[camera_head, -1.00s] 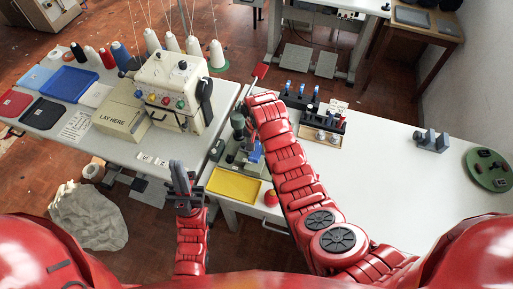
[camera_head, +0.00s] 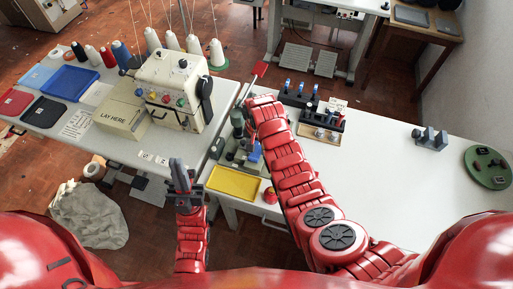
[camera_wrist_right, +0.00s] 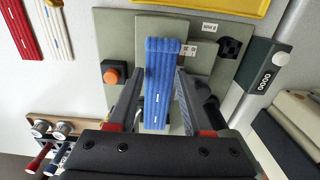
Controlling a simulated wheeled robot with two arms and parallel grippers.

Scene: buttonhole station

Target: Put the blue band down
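The blue band (camera_wrist_right: 160,68) is a flat, ribbed strip with white stitches. In the head view a bit of blue (camera_head: 255,152) shows beside my right arm, whose gripper is mostly hidden. My left gripper (camera_head: 179,172) is held up in front of the left table, empty, its finger gap unclear.
An orange button (camera_wrist_right: 110,76) and a counter box (camera_wrist_right: 266,82) flank the plate. Red and white bands (camera_wrist_right: 50,25) lie apart. The right table (camera_head: 385,180) is largely clear.

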